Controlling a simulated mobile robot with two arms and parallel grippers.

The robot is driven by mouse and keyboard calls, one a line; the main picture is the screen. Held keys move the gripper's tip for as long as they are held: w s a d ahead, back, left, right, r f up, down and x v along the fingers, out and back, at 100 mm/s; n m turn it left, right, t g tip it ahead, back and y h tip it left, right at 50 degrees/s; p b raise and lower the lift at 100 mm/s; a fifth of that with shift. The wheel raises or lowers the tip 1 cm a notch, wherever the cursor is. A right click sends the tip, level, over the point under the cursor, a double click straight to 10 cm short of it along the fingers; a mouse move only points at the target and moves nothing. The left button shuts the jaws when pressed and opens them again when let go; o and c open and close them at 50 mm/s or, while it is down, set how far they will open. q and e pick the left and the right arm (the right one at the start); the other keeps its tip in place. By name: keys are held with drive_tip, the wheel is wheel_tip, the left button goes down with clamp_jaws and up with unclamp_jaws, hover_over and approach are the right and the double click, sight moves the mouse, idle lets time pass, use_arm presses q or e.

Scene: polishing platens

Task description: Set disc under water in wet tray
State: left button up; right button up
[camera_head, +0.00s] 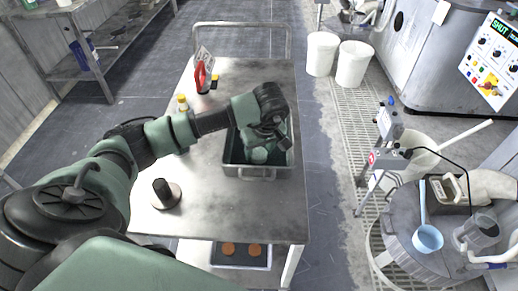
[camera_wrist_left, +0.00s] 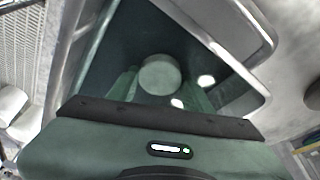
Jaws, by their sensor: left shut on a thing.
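The wet tray (camera_head: 231,170) is a grey metal pan with a dark, greenish inside, standing on the steel table. My left arm reaches over it, and my left gripper (camera_head: 262,143) points down into the tray. In the left wrist view the gripper (camera_wrist_left: 160,88) is shut on a pale grey-green round disc (camera_wrist_left: 160,74), with one finger on each side of it. The tray (camera_wrist_left: 262,98) surrounds it there, with bright glints beside the disc. I cannot tell whether the disc is below the water surface or touching the bottom. My right gripper is not in view.
The steel table (camera_head: 225,210) carries a dark knob on a round base (camera_head: 165,193), a yellow-capped bottle (camera_head: 183,104) and a red object (camera_head: 200,77) behind. Orange discs (camera_head: 228,248) lie on the lower shelf. White buckets (camera_head: 353,64) stand on the floor beyond. The table's front right is clear.

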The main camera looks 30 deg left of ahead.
use_arm(q)
drive_tip(key=shift+w+f, duration=0.1)
drive_tip(key=shift+f, duration=0.15)
drive_tip(key=o, duration=1.5)
drive_tip(key=shift+c, duration=0.2)
drive_tip(key=shift+r, duration=0.5)
drive_tip(key=b+v, duration=0.1)
drive_tip(key=v, duration=1)
drive_tip(key=shift+r+b, duration=0.2)
drive_tip(key=shift+b, duration=0.2)
drive_tip(key=shift+f, duration=0.1)
